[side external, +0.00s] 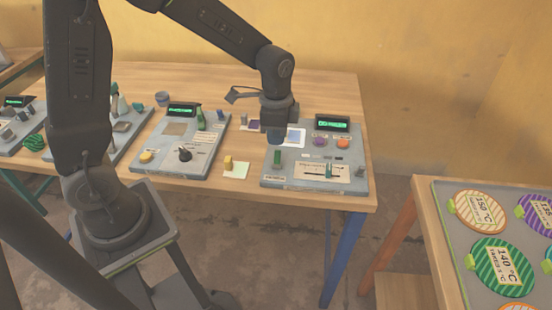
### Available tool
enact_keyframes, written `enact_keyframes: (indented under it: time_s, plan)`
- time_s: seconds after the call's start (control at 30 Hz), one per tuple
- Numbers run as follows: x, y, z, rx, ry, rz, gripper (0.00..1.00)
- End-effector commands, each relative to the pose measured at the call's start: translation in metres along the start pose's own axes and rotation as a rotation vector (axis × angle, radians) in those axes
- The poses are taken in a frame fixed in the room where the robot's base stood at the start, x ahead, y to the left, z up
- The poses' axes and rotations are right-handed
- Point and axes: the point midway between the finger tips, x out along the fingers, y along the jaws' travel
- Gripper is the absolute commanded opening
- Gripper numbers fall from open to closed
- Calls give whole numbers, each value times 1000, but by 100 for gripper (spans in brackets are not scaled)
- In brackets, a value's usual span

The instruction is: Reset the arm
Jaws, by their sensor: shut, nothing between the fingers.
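My gripper (276,135) points down over the left part of the right-hand control panel (272,178) on the wooden table. Its fingers are shut and seem to hold nothing. A small green piece (277,157) shows just below the fingertips; I cannot tell whether they touch. The panel has a lit green display (332,123), a purple button (320,141), an orange button (343,143) and a green slider knob (328,171).
A second panel (205,160) with a black knob (185,154) stands left of it. A yellow block (228,162) sits on a pale note (236,171) between them. At right, another table holds a tray (447,243) of striped temperature discs (497,262). A yellow wall (420,70) rises behind.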

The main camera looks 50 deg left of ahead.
Motion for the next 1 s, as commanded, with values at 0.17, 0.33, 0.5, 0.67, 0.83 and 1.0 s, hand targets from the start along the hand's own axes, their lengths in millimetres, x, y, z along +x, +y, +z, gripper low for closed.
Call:
enact_keyframes:
  time_s: [0.17, 0.33, 0.5, 0.67, 0.83, 1.0]
  plan:
    - [-8, 2, 0, 0, 1, -1, 0]
    - [-9, 2, 0, 0, 0, 0, 0]
    - [-10, 2, 0, -3, 2, -2, 0]
    - [-33, 11, 8, -71, 39, -37, 0]
    - [-80, 36, 32, -246, 133, -105, 0]
    - [-114, 67, 63, -442, 247, -157, 0]
